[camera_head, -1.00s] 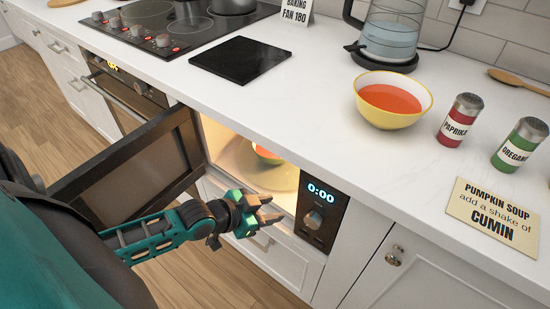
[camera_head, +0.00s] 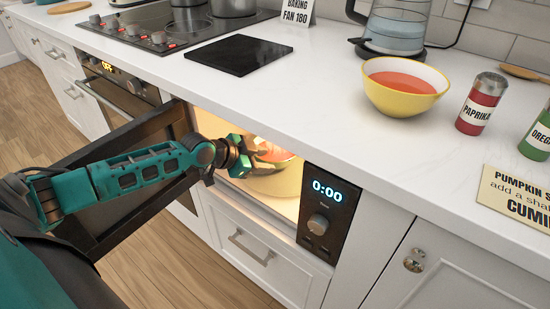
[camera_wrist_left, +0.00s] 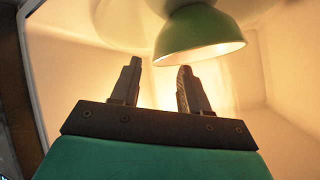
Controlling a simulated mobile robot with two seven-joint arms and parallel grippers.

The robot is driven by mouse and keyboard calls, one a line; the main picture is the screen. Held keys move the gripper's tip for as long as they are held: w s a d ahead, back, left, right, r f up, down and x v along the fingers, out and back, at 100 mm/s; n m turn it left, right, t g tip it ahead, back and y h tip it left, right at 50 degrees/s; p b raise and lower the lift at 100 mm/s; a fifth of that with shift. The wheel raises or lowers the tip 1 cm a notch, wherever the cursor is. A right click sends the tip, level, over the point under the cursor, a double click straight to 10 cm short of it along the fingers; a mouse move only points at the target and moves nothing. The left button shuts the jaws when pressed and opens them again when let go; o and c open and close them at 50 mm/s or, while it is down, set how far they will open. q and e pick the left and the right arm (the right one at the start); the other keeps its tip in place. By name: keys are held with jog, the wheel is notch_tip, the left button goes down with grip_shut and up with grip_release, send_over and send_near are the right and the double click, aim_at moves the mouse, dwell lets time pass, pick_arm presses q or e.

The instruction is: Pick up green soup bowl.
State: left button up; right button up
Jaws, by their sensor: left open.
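The green soup bowl (camera_wrist_left: 198,34) shows in the left wrist view at the top, inside the lit microwave. Its rim appears at its lower edge in this picture. In the head view it is mostly hidden behind my left gripper (camera_head: 266,153), with a little orange soup visible past the fingers. My left gripper is inside the microwave opening. Its two fingers are apart and empty in the left wrist view (camera_wrist_left: 159,67), with the bowl just beyond the tips, nearer the right-hand finger. I cannot tell whether they touch. My right gripper is out of view.
The microwave door (camera_head: 118,180) stands open at the left, and its control panel (camera_head: 329,212) is right of the opening. The counter edge overhangs above. On the counter stand a yellow bowl of soup (camera_head: 400,101), a paprika shaker (camera_head: 481,103) and a kettle (camera_head: 396,30).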

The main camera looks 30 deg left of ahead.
aim_at(277, 165)
pick_arm(q)
jog(key=b+x, duration=0.2)
jog(key=x, duration=0.4)
jog(key=shift+f, duration=0.15)
grip_shut()
jog(key=shift+s+d+f, duration=0.1)
jog(key=shift+s+f, duration=0.1)
jog(key=shift+f, duration=0.1)
dwell(1.0)
jog(key=shift+w+r, duration=0.1)
